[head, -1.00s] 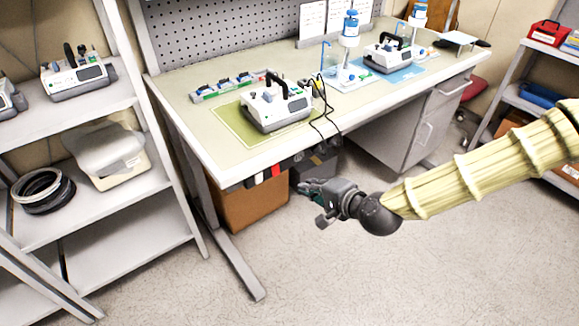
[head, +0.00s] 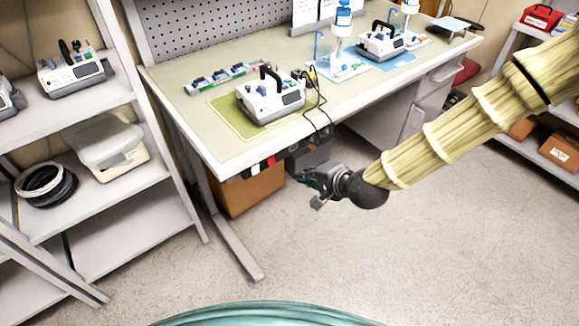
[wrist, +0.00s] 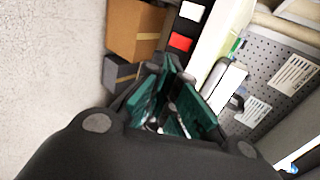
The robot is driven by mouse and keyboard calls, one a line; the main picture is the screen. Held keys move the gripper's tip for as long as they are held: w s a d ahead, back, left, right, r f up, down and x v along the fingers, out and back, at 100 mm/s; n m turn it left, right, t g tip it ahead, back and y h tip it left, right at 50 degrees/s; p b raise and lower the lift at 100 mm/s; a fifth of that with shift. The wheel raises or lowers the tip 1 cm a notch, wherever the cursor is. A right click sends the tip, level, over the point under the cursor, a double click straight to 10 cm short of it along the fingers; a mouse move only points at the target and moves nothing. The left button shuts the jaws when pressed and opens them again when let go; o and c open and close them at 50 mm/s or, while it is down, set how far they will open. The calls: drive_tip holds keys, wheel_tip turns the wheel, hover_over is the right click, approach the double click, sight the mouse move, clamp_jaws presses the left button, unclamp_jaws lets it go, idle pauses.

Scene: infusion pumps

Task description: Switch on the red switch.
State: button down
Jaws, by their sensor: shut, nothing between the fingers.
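The red switch (head: 271,160) is a small red block on the front edge of the workbench, with a white block (head: 254,170) to its left. In the wrist view the red switch (wrist: 180,41) shows on a black strip just beyond my fingertips, with the white block (wrist: 191,11) above it. My gripper (head: 308,178) is in front of the bench, below and to the right of the red switch, and apart from it. Its green fingers (wrist: 172,68) are shut and empty. I cannot tell the switch's on or off position.
The workbench (head: 205,140) carries an infusion pump (head: 268,98) on a green mat, with cables hanging over the front edge near my gripper. A cardboard box (head: 255,190) stands under the bench. A shelf rack (head: 120,185) is at left. The floor in front is clear.

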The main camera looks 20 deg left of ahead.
sight(271, 160)
drive_tip(key=a+r+p+x, duration=0.1)
drive_tip(key=p+x, duration=0.2)
drive_tip(key=x, duration=1)
drive_tip(key=shift+w, duration=0.3)
drive_tip(key=shift+w+a+y+b, duration=0.1)
drive_tip(key=shift+a+y+b, duration=0.2)
drive_tip(key=shift+b, duration=0.25)
drive_tip(key=shift+r, duration=0.15)
